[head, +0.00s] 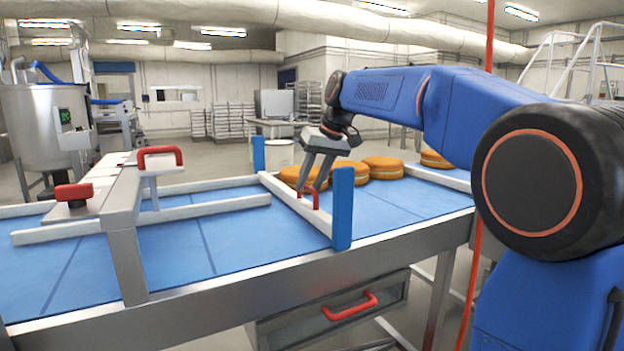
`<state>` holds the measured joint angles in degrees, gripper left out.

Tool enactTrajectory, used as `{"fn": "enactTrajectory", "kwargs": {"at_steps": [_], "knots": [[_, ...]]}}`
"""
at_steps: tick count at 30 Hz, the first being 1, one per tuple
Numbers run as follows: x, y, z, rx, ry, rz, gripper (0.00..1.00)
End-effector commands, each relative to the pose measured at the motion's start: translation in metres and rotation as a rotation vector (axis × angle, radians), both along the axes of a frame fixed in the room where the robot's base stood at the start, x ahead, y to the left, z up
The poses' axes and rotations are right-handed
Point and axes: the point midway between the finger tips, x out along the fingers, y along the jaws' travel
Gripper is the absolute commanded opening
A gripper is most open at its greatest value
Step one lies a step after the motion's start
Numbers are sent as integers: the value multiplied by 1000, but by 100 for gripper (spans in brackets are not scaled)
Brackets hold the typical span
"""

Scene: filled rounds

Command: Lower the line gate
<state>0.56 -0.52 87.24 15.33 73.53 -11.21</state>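The line gate (283,193) is a white bar lying low across the blue belt between two blue posts, the near one (343,208) and the far one (258,153). A small red handle (315,201) stands on the bar. My gripper (309,188) reaches down from the right with its grey fingers visibly apart. Its fingertips are at the handle and overlap it in the picture. I cannot tell whether they touch it. Several orange-brown filled rounds (383,167) sit on the belt behind and to the right of the gate.
A grey frame (122,205) with a red handle (160,156) and a red knob (74,193) spans the belt at left. White guide rails (150,217) run along the belt. A drawer with a red handle (349,306) is under the near edge. A red cord hangs at right.

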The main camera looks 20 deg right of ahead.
Motion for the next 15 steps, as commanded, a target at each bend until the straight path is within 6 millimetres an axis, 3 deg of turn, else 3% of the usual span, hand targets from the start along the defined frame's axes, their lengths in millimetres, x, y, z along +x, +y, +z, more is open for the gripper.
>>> {"fn": "enactTrajectory", "kwargs": {"at_steps": [7,15], "knots": [[-6,-5,18,1,-4,-1,31],[-23,-18,66,0,-4,-1,31]]}}
